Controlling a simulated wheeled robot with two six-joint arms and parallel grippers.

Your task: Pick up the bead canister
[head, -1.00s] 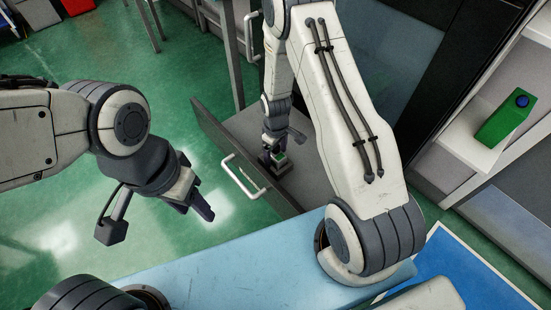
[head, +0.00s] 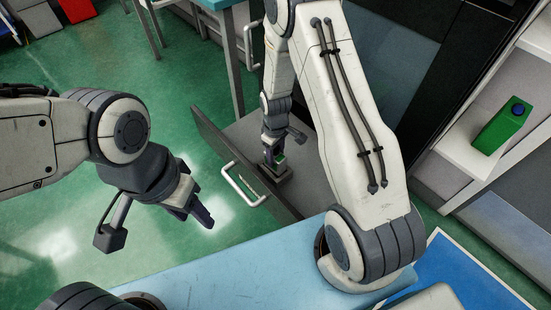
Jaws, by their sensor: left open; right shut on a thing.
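My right gripper (head: 272,157) reaches down into an open drawer. It is shut on a small dark object with a bit of green (head: 280,160), which I take to be the bead canister. The fingers and my arm hide most of it, so its shape is not clear. It is at or just above a small grey block (head: 277,174) in the drawer; I cannot tell if they touch. My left gripper (head: 203,215) is open and empty over the green floor, left of the drawer.
The open drawer (head: 222,145) has a pale handle (head: 243,187) on its front panel. A green carton with a blue cap (head: 500,128) stands on a white shelf (head: 460,150) at right. A light blue surface (head: 230,260) lies in front.

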